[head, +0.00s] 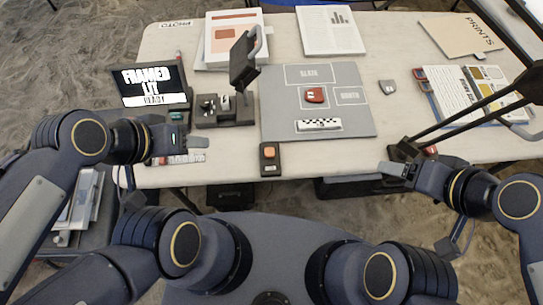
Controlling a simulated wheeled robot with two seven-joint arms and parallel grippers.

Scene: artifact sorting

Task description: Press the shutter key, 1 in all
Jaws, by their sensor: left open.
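The shutter key appears to be the small black box with an orange button (269,157) at the table's front edge, below the grey mat. My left gripper (200,147) is open and empty over the front left of the table, to the left of the key and apart from it. My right gripper (388,170) is at the front edge on the right, well apart from the key; its fingers are too small to read. A red piece (314,95) lies on the grey mat (358,120). A camera stand (243,70) is left of the mat.
A screen (150,84) with white words stands at the left. A checkered scale bar (319,125) lies on the mat, and a grey piece (387,87) lies right of it. Papers and folders lie at the back and right. A dark lamp arm (465,122) crosses the right side.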

